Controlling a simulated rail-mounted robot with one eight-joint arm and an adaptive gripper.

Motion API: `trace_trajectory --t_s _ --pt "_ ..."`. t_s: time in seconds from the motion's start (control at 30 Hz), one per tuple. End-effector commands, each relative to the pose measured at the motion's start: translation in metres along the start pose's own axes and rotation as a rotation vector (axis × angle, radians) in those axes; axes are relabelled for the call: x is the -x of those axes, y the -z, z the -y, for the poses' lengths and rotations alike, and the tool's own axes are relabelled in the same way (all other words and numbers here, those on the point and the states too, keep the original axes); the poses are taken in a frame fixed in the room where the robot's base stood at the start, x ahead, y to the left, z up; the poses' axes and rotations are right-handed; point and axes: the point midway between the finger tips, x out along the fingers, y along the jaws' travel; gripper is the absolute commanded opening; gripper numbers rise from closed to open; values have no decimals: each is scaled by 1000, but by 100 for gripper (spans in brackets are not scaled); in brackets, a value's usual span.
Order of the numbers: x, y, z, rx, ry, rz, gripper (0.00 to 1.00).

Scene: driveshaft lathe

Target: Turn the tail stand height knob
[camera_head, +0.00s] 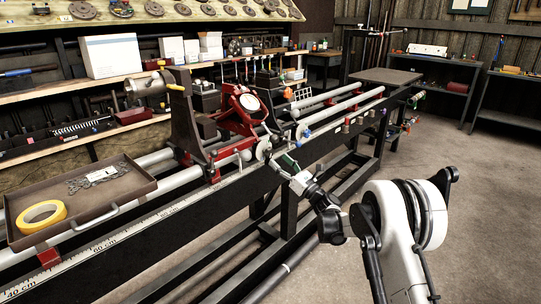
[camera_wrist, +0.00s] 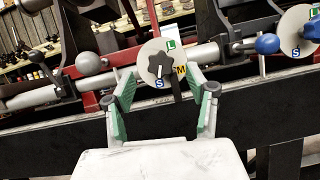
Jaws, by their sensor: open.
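A black star-shaped knob (camera_wrist: 158,66) sits at the centre of a pale round dial with S, M and L labels (camera_wrist: 147,53) in the wrist view. The dial also shows on the lathe's front side in the head view (camera_head: 262,149). No label names the knob, so I cannot confirm it is the tail stand height knob. My gripper (camera_wrist: 161,76) is open, its green-padded fingers spread to either side of the dial's lower part. It appears empty; I cannot tell how far the fingertips are from the knob. In the head view my gripper (camera_head: 289,165) is small and close to the dial.
A second dial with a blue knob (camera_wrist: 268,44) stands right of my gripper. A lever with a grey ball (camera_wrist: 91,63) lies left. The dark lathe beam (camera_wrist: 60,135) runs below. A tray (camera_head: 135,185) with yellow tape sits on the bed's left. Floor at right is clear.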

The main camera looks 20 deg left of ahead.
Motion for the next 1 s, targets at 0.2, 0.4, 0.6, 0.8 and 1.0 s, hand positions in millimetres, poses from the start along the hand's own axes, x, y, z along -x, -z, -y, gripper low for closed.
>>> trace_trajectory --t_s 0.2,0.4,0.6,0.8,1.0 --pt "-37 1 0 0 -1 0 52" --pt "-56 1 0 0 0 0 52" --pt "-61 0 0 0 1 0 52" --pt "-61 0 0 0 0 0 49" --pt "-61 0 0 1 0 0 22"
